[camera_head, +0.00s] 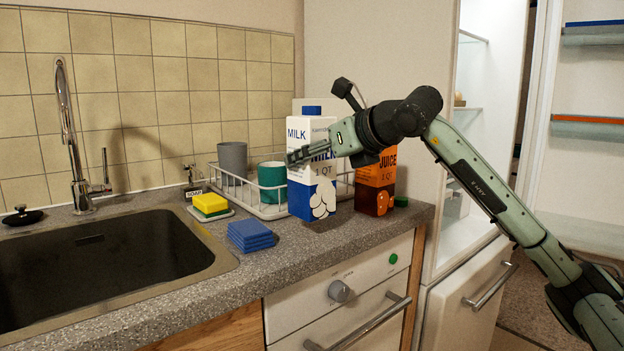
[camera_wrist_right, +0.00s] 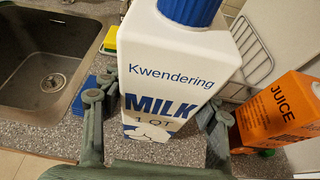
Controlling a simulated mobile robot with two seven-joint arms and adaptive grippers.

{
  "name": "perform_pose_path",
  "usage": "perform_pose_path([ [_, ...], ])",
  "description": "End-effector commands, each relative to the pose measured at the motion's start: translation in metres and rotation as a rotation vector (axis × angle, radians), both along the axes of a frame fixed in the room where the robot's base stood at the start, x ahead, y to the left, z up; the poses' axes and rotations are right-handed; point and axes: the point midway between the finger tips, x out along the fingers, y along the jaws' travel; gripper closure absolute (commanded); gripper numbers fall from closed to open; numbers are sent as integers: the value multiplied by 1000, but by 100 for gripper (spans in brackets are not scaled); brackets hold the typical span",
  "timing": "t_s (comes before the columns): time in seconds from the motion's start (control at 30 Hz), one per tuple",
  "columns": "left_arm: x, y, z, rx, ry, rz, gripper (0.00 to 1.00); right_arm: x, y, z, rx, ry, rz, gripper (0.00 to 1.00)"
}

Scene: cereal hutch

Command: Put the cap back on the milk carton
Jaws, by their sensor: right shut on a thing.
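The milk carton (camera_head: 300,195) stands upright on the counter, white above and blue below. It fills the middle of the right wrist view (camera_wrist_right: 165,75). A blue cap (camera_head: 311,110) sits on top of the carton; it also shows at the top edge of the wrist view (camera_wrist_right: 188,10). I cannot tell how tightly it is seated. My right gripper (camera_head: 308,153) is shut on the carton, with one finger on each side in the wrist view (camera_wrist_right: 155,108). In the head view its far finger is hidden. My left gripper is not in view.
An orange juice carton (camera_head: 375,180) stands close on the right, with a green cap (camera_head: 401,201) beside it. A dish rack (camera_head: 268,211) with cups is behind.

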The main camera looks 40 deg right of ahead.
Motion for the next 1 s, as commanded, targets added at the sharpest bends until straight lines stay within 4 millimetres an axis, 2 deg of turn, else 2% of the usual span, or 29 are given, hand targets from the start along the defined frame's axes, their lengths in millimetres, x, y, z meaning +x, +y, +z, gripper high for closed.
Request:
perform_pose_path([
  [0.03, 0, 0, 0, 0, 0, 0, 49, 0, 0, 4, 0, -10, -1, 100],
  [0.13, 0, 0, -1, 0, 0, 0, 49, 0, 0, -1, 1, -7, 0, 100],
  [0.27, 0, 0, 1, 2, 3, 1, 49, 0, 0, -18, 0, -4, 0, 100],
  [0.43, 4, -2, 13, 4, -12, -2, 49, 0, 0, -35, 0, -6, 0, 100],
  [0.6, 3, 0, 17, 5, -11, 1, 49, 0, 0, -36, 1, -9, 0, 100],
  [0.9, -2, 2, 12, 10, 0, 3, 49, 0, 0, -38, 0, -9, -1, 100],
  [0.93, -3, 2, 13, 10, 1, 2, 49, 0, 0, -42, 0, 1, 0, 39],
  [1.0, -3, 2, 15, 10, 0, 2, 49, 0, 0, -42, 0, 1, 0, 31],
])
